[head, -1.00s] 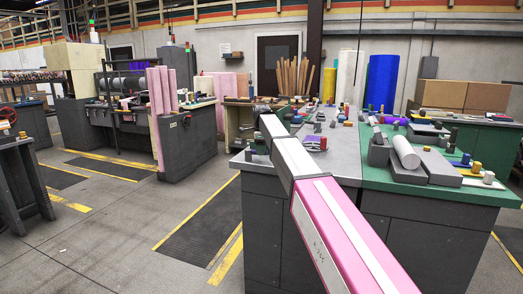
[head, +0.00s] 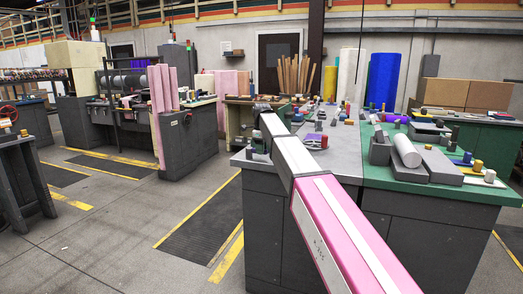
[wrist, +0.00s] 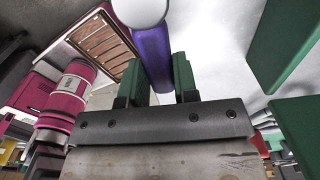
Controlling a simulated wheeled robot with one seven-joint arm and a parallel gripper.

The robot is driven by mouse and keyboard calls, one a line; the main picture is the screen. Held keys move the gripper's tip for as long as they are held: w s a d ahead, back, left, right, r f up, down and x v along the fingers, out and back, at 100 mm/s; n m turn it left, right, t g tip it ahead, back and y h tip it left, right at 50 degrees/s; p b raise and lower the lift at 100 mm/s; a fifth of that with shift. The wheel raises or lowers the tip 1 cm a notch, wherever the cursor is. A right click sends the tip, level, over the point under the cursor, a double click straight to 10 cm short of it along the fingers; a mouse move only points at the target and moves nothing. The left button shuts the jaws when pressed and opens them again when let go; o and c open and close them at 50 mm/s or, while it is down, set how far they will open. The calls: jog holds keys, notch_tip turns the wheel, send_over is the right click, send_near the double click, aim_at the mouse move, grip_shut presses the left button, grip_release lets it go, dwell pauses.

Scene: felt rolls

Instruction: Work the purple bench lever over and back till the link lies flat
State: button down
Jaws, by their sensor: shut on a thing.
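In the wrist view the purple lever (wrist: 152,52) is a straight purple bar with a pale round end (wrist: 142,10) at the top of the picture. My gripper (wrist: 160,80) has its two green fingers on either side of the bar and is shut on it. The lower part of the bar is hidden behind the gripper body. In the head view my arm reaches over the grey bench top (head: 345,165), and I cannot make out the gripper there. A small purple piece (head: 311,141) sits on that bench; I cannot tell if it belongs to the lever. The link cannot be made out.
A green bench top (head: 400,188) adjoins on the right, with a grey roll (head: 406,152) and several small knobbed pieces. Blue (head: 382,82) and yellow (head: 329,86) rolls stand behind. Cardboard boxes (head: 445,92) are at the back right.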

jog(key=c, duration=0.9)
grip_release()
jog(key=shift+r, duration=0.1)
notch_tip(320, 180, up, 11)
jog(key=shift+f, duration=0.2)
